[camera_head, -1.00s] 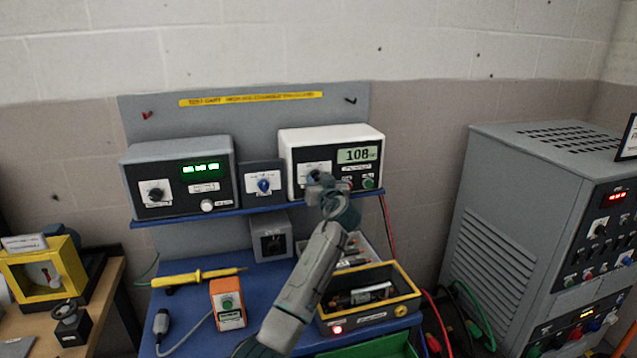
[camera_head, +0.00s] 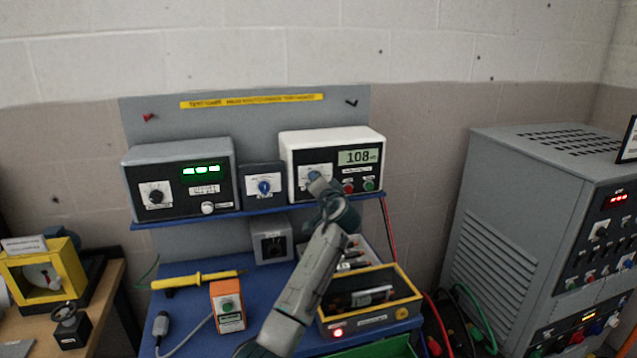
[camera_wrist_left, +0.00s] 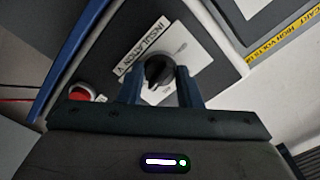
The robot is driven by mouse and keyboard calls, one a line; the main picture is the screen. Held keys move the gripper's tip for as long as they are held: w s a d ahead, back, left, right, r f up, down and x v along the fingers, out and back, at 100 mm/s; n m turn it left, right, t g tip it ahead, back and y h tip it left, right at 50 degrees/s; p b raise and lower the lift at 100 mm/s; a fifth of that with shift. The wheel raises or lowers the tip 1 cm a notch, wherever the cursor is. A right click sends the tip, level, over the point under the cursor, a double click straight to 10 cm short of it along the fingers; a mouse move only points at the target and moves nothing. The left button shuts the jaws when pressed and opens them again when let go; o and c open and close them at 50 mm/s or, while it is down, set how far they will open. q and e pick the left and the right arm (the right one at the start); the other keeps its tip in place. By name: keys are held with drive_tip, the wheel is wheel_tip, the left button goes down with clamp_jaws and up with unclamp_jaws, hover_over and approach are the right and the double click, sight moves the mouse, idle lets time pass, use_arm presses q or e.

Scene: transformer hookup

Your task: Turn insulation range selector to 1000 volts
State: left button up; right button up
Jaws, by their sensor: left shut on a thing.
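The insulation tester is the white box (camera_head: 372,142) on the right of the blue shelf, its display reading 108. Its insulation range selector is a black round knob (camera_wrist_left: 158,70) on a white dial plate, beside an "INSULATION V" label (camera_wrist_left: 141,48). My left gripper (camera_head: 316,180) is at the tester's front, and its fingers hide most of the knob in the head view. In the left wrist view the two fingers (camera_wrist_left: 160,90) are shut on the knob, one on each side. The dial markings are too small to read. My right gripper is not in view.
Red (camera_head: 348,188) and green (camera_head: 369,185) buttons sit just right of the selector. A small blue-knobbed box (camera_head: 263,170) and a grey instrument (camera_head: 180,152) stand to the left. Below are a yellow-rimmed tray (camera_head: 408,300) and an orange box (camera_head: 228,302).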

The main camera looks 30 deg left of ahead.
use_arm(q)
drive_tip(key=shift+m, duration=0.9)
drive_tip(key=o, duration=1)
drive_tip(key=shift+c, duration=0.2)
drive_tip(key=shift+d, duration=0.1)
